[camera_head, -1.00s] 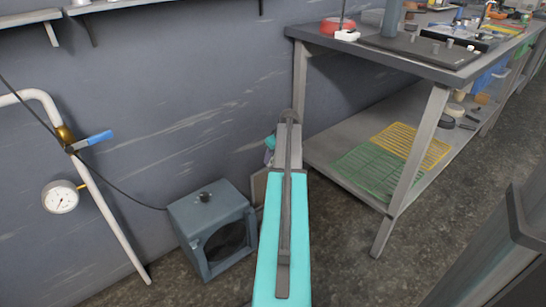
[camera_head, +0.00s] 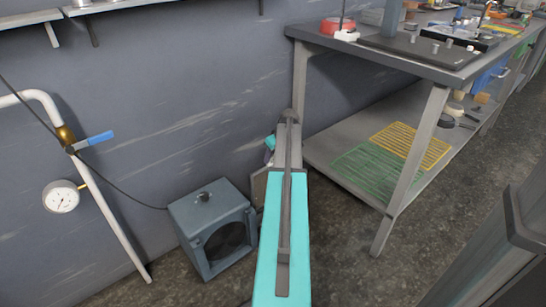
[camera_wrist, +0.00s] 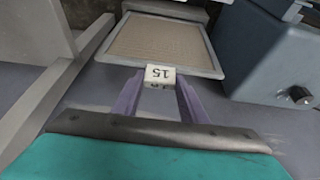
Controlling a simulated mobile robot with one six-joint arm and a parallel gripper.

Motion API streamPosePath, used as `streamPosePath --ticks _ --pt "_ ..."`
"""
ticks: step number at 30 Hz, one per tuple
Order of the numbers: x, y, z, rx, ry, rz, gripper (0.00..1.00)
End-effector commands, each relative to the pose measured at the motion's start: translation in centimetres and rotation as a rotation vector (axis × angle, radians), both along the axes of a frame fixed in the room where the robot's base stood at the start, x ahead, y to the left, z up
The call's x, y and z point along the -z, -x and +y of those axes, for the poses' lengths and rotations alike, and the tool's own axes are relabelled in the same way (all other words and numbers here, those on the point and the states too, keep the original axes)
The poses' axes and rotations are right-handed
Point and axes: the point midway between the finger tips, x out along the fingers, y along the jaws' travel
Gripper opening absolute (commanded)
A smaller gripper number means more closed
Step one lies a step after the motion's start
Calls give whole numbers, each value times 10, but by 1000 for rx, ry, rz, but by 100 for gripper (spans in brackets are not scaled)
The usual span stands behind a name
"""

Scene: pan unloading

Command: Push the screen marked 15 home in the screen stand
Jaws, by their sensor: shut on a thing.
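The screen marked 15 (camera_wrist: 160,45) shows in the wrist view as a tan mesh panel in a pale grey frame. Its white tab (camera_wrist: 160,75) carries the number 15, upside down. My gripper (camera_wrist: 160,82) is shut on this tab, with one purple finger at each side. A grey ledge (camera_wrist: 165,9) lies just beyond the screen's far edge; I cannot tell whether it is part of the screen stand, or how deep the screen sits.
A blue-grey box (camera_head: 205,198) with a dark round opening and a black knob stands left of my arm; it also shows in the wrist view (camera_wrist: 265,55). A workbench (camera_head: 390,48) stands at the right. A white pipe (camera_head: 95,200) with a gauge runs along the wall.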

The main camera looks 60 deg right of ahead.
Motion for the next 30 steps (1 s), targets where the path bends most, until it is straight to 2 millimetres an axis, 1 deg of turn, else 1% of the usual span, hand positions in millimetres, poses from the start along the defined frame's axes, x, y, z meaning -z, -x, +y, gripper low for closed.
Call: streamPosePath --ticks 30 --pt "9 0 0 0 0 0 15"
